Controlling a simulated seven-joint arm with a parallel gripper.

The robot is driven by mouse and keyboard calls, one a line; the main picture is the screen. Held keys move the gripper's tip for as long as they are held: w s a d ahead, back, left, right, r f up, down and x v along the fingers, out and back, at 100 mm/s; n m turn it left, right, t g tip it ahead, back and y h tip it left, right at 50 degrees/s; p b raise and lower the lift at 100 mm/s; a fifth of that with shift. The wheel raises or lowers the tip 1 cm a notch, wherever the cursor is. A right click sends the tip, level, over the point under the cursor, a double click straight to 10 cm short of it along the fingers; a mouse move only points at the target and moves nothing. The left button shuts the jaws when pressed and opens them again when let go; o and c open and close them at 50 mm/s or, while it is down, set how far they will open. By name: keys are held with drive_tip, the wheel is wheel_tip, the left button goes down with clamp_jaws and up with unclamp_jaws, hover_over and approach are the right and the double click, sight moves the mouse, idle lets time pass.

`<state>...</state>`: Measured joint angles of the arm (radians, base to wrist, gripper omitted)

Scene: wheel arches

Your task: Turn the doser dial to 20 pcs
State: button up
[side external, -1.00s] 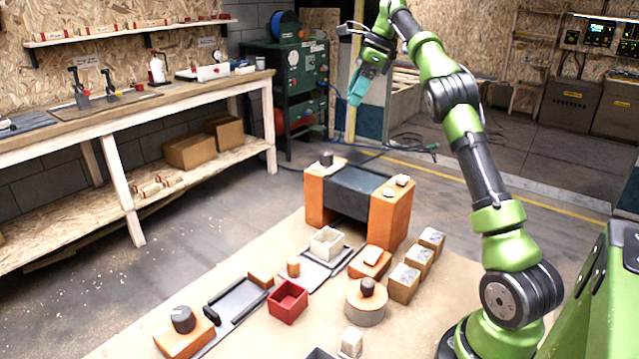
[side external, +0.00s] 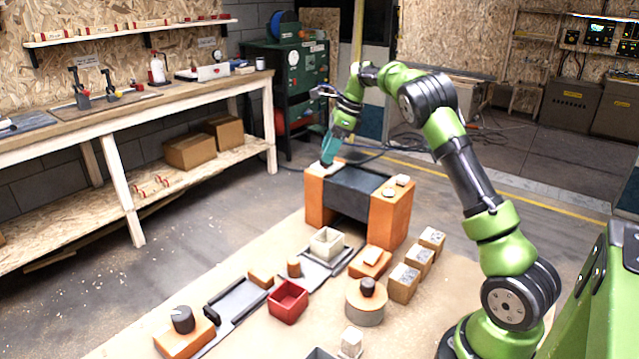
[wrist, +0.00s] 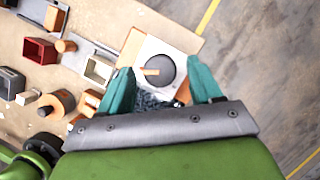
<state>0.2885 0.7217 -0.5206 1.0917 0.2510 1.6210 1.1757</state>
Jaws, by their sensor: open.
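My gripper (side external: 327,154) is open and points down over the left orange post of the dark-topped arch. In the wrist view, its teal fingers (wrist: 160,78) stand on either side of a dark grey round dial (wrist: 159,70) with an orange pointer bar. The pointer reaches toward the left of that view. The dial sits on a white plate (wrist: 178,51) on the orange post. I cannot read any marks on the plate. In the side view the fingers mostly hide this dial. I cannot tell if the fingers touch it.
The arch (side external: 395,213) stands at the far edge of the work board. Another dark knob (side external: 183,319) is on an orange block at front left, and one (side external: 367,287) on a round base. A red box (side external: 288,301), a pale box (side external: 327,242) and speckled-top blocks (side external: 404,283) stand nearby.

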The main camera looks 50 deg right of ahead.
drive_tip(key=shift+w+a+f, duration=0.1)
drive_tip(key=shift+w+f, duration=0.05)
drive_tip(key=shift+f, duration=0.1)
drive_tip(key=c, duration=1)
drive_tip(key=shift+c, duration=0.2)
drive_tip(key=shift+n, duration=0.3)
drive_tip(key=n, duration=0.1)
drive_tip(key=n+g+y, duration=0.1)
drive_tip(key=n, duration=0.1)
drive_tip(key=shift+d+n, duration=0.2)
drive_tip(key=shift+n, duration=0.1)
drive_tip(key=shift+w+n+g+y, duration=0.1)
drive_tip(key=shift+n+g+y, duration=0.25)
drive_tip(key=shift+n, duration=0.75)
drive_tip(key=shift+w+n+g+y, duration=0.15)
drive_tip(key=shift+n+g, duration=0.4)
drive_tip(key=shift+n, duration=0.55)
drive_tip(key=shift+s, duration=0.1)
